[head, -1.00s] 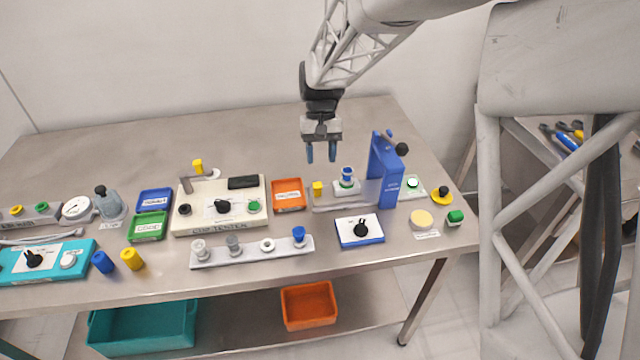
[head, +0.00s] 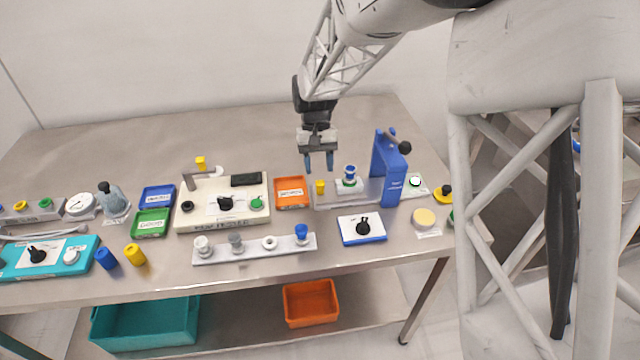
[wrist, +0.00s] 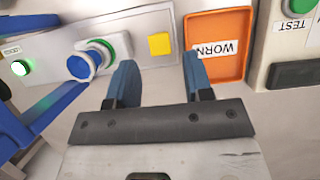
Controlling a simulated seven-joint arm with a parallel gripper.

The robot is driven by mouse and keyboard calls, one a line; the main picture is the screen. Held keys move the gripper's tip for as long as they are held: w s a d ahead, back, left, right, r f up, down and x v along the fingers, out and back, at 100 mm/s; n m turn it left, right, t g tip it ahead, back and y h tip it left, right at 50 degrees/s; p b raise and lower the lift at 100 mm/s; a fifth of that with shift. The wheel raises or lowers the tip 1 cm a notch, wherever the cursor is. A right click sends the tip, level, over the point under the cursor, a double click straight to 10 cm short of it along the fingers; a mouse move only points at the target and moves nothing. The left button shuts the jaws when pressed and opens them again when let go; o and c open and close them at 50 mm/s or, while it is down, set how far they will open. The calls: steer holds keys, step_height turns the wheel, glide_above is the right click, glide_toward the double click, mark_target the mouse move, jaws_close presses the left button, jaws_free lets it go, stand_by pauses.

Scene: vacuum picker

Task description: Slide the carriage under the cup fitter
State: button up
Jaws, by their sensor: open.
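The cup fitter (head: 388,170) is a blue upright frame with a black knob, at the right of the bench. The white carriage (head: 344,187) sits on a pale rail to the left of the frame. It carries a cup (head: 349,172) with a blue top and a green ring, which also shows in the wrist view (wrist: 79,67). A yellow tab (head: 320,187) stands at the rail's left end; in the wrist view it (wrist: 160,44) lies just beyond my fingertips. My gripper (head: 319,165) is open and empty, pointing down just above the yellow tab.
An orange tray marked WORN (wrist: 222,50) lies beside the tab. A cream tester box (head: 221,205) stands left of that tray. A blue-edged switch box (head: 361,229) and a grey rack of fittings (head: 254,249) lie in front. The bench behind is clear.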

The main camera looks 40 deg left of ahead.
mark_target(320, 184)
steer(key=shift+x, duration=2.8)
jaws_close()
